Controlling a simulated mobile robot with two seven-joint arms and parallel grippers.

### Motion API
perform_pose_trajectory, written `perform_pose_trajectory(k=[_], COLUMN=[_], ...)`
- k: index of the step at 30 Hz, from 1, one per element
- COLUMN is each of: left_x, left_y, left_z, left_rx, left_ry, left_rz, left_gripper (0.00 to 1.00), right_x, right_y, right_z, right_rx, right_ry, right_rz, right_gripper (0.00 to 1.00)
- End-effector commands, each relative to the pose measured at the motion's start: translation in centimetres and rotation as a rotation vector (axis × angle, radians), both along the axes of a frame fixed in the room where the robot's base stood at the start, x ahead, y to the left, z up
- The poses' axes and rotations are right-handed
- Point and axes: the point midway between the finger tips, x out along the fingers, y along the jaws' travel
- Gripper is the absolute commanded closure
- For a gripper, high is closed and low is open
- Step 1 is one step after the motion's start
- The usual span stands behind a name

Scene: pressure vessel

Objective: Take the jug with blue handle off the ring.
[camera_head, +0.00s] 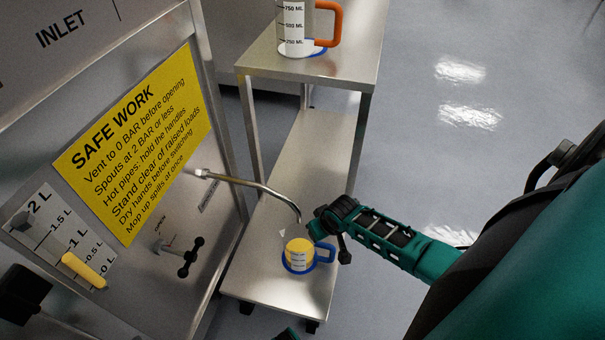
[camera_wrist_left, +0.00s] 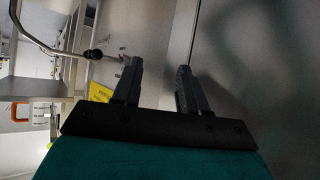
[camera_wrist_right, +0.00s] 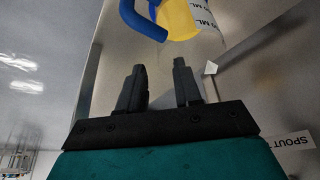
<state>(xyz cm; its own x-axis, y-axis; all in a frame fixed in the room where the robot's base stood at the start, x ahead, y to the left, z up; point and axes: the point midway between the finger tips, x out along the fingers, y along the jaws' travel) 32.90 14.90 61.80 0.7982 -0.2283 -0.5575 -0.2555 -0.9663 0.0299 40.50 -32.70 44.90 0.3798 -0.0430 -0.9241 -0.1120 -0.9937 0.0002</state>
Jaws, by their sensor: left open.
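The jug with blue handle (camera_head: 299,250) stands upright on the lower shelf, filled with something yellow, its handle to the right. A blue ring (camera_head: 287,268) shows around its base. In the right wrist view the jug (camera_wrist_right: 180,18) is partly cut off at the top edge, beyond the fingertips. My right gripper (camera_head: 318,225) is just above and right of the jug, near its handle; its fingers (camera_wrist_right: 160,68) are apart with nothing between them. My left gripper (camera_wrist_left: 157,68) is open and empty in the left wrist view, close to a metal surface.
A metal spout (camera_head: 262,187) curves out above the jug, close to my right gripper. A jug with an orange handle (camera_head: 328,24) stands on the upper shelf (camera_head: 348,66). The panel with a yellow sign (camera_head: 130,140) and black valve handle (camera_head: 190,257) stands left. Open floor lies right.

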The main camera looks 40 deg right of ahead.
Motion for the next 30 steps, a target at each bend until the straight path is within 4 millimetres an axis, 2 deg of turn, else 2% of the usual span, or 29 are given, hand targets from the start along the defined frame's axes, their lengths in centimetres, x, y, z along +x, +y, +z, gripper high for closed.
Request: perform_pose_trajectory(k=[1,3,11,19,23,30], left_x=[-0.1,-0.1,0.1,0.6,0.7,0.8], left_y=[0.0,-0.1,-0.5,-1.5,-1.9,-1.9], left_z=[-1.3,-1.8,-1.6,-3.0,-2.9,-2.4], left_rx=[0.001,0.001,-0.01,-0.029,-0.035,-0.035], left_ry=[0.004,0.011,0.003,0.007,0.004,0.001], left_rz=[0.0,-0.003,-0.009,-0.021,-0.029,-0.031], left_gripper=[0.57,0.57,0.57,0.57,0.57,0.57], right_x=[0.4,0.8,1.5,3.1,3.5,3.5], right_y=[-0.1,-0.1,-0.2,-0.5,-0.6,-0.6], right_z=[-1.4,-2.2,-3.6,-6.8,-7.4,-7.4], right_rx=[0.0,0.0,0.001,0.0,0.001,0.001], right_ry=[0.0,0.0,0.0,-0.001,-0.001,0.0], right_rz=[0.0,0.0,0.0,0.001,0.0,0.001], right_gripper=[0.66,0.66,0.66,0.66,0.66,0.66])
